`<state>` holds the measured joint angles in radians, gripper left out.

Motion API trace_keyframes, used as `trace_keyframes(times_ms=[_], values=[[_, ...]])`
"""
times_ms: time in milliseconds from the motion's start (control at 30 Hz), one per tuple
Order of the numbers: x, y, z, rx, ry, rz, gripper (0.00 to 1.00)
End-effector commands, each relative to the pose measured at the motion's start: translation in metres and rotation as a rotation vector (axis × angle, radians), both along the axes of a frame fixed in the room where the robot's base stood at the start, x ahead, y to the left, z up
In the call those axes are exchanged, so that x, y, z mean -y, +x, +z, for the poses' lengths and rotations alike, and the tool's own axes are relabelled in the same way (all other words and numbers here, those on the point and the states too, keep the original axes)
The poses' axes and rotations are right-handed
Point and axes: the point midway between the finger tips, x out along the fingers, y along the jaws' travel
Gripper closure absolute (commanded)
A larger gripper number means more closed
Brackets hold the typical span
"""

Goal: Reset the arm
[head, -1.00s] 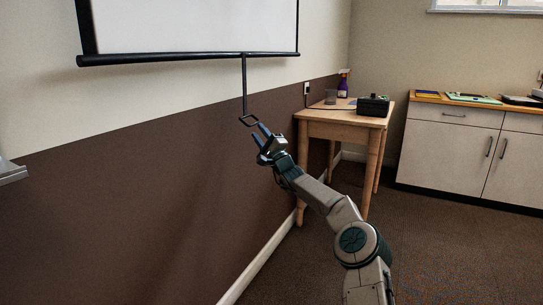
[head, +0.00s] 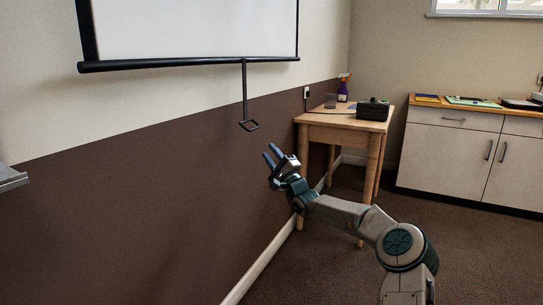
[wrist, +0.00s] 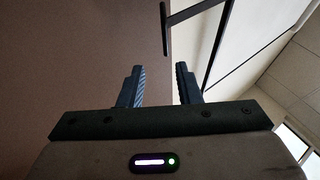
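My gripper (head: 271,157) is in front of the brown lower wall, below and to the right of the screen's pull handle, and points up. Its two blue fingers are apart with nothing between them, as the wrist view (wrist: 158,86) also shows. The handle is clear of my fingers. In the wrist view the dark rod and screen edge (wrist: 215,45) show beyond the fingers.
A wooden table (head: 345,118) stands at the right by the wall, with a black box (head: 372,109), a grey cup (head: 331,101) and a purple spray bottle (head: 342,92). A white cabinet (head: 455,150) stands farther right. The carpet between is clear. A grey ledge (head: 12,178) shows at the left edge.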

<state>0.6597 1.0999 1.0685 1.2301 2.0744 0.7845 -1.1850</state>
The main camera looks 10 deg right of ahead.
Motion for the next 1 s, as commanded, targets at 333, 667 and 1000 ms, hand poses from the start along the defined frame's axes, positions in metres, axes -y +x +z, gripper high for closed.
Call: trace_keyframes(times_ms=[333,667,1000], values=[[-0.057,-0.021,0.033,0.011,-0.123,0.105,0.69],[-0.218,-0.145,0.083,-0.028,-0.680,0.499,0.69],[-0.234,-0.280,0.104,-0.199,-1.232,0.725,0.69]])
